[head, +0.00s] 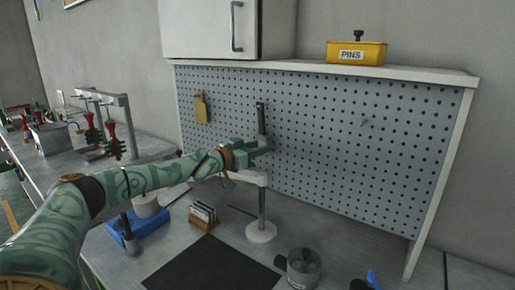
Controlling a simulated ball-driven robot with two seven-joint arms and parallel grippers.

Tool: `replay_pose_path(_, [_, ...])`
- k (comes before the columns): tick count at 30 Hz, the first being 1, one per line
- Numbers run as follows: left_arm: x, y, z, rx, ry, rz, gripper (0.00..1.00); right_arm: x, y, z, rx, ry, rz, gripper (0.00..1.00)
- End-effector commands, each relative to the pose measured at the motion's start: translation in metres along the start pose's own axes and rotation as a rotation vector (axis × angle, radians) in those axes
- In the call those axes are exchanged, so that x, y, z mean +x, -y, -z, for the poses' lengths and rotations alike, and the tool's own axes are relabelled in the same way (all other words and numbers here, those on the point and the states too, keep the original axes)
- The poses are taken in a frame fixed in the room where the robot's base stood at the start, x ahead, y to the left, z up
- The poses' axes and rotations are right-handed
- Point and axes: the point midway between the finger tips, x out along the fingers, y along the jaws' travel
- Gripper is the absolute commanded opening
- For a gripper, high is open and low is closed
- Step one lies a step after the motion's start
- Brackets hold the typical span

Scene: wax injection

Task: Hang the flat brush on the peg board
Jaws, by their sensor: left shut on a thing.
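My left gripper (262,148) is in front of the grey peg board (320,140), left of its middle. It is shut on a narrow grey upright piece with a dark top, which I take to be the flat brush (261,118). The upper part sticks up above the jaws; the lower part is hidden by the gripper. I cannot tell whether the brush touches the board. A small peg (365,122) sticks out of the board to the right, with nothing on it. My right gripper is not in view.
A yellow tool (201,108) hangs at the board's left. A white round-based stand (261,232) is below my gripper. A card holder (203,217), a dark mat (210,266) and a metal pot (304,267) occupy the bench. A yellow PINS box (356,53) sits on the top shelf.

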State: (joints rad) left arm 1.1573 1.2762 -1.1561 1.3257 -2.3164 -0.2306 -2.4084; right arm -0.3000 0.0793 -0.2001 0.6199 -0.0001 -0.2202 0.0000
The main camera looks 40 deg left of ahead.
Motion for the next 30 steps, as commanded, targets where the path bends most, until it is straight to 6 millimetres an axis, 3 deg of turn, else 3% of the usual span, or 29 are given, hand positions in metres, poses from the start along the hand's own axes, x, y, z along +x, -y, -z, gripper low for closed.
replay_pose_path(2, [0.000, 0.000, -0.002, 0.000, 0.003, 0.000, 0.00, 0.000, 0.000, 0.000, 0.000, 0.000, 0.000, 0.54])
replay_pose_path(3, [0.000, 0.000, -0.002, 0.000, 0.003, 0.000, 0.42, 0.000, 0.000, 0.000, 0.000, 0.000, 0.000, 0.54])
replay_pose_path(6, [0.000, 0.000, -0.002, 0.000, 0.003, 0.000, 0.64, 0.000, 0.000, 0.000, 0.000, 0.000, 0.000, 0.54])
replay_pose_path(17, [-0.005, 0.001, -0.002, -0.001, 0.003, 0.001, 0.64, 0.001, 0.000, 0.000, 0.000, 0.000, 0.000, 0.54])
replay_pose_path(23, [-0.032, 0.000, -0.004, 0.001, 0.009, 0.000, 0.64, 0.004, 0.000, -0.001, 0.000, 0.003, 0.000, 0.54])
replay_pose_path(30, [-0.076, 0.001, -0.004, 0.003, 0.012, -0.001, 0.64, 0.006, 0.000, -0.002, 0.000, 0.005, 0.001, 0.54])
